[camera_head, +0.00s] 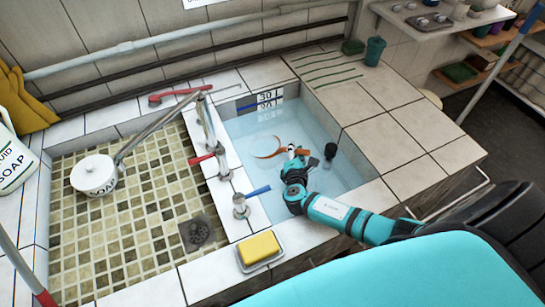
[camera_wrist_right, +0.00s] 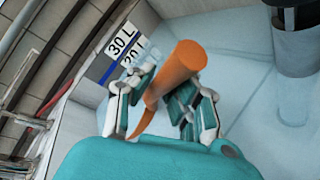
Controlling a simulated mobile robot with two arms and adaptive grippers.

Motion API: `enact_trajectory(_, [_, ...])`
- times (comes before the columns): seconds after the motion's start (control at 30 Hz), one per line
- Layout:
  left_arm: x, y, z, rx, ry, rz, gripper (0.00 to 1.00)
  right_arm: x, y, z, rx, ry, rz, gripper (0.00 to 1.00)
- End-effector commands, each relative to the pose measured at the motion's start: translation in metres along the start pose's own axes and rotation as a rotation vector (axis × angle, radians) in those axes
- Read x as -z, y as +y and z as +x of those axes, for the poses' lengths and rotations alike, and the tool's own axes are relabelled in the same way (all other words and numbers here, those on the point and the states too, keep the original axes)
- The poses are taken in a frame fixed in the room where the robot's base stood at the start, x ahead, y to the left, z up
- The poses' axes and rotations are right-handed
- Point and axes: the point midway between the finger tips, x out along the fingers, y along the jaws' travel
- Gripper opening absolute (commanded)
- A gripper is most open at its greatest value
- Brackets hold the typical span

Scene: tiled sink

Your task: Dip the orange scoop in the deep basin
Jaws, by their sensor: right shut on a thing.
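The deep basin (camera_head: 238,127) is tiled and filled with clear bluish water. My right gripper (camera_head: 291,150) is over the basin, low near the water. It is shut on the orange scoop (camera_head: 270,153). In the right wrist view the scoop (camera_wrist_right: 180,68) sits between the two fingers of the gripper (camera_wrist_right: 166,108), with a thick orange end pointing up and right and a thin curved orange part below. Whether the scoop touches the water is hard to tell. My left gripper is not in view.
A dark cylinder (camera_head: 330,151) stands in the basin right of my gripper; it also shows in the wrist view (camera_wrist_right: 295,40). A faucet with red and blue handles stands on the divider. A yellow sponge (camera_head: 259,247) lies at the front edge. A shallow mosaic basin (camera_head: 140,240) is at left.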

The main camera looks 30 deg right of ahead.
Motion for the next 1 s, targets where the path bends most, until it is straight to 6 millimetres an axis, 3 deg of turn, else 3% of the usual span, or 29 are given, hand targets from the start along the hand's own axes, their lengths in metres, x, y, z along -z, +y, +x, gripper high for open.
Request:
enact_trajectory(0.37, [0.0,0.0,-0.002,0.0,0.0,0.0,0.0,-0.002,0.004,0.0,-0.004,-0.002,0.003,0.0])
enact_trajectory(1.0, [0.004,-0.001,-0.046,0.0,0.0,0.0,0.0,-0.027,0.045,-0.012,-0.003,-0.002,0.003,0.0])
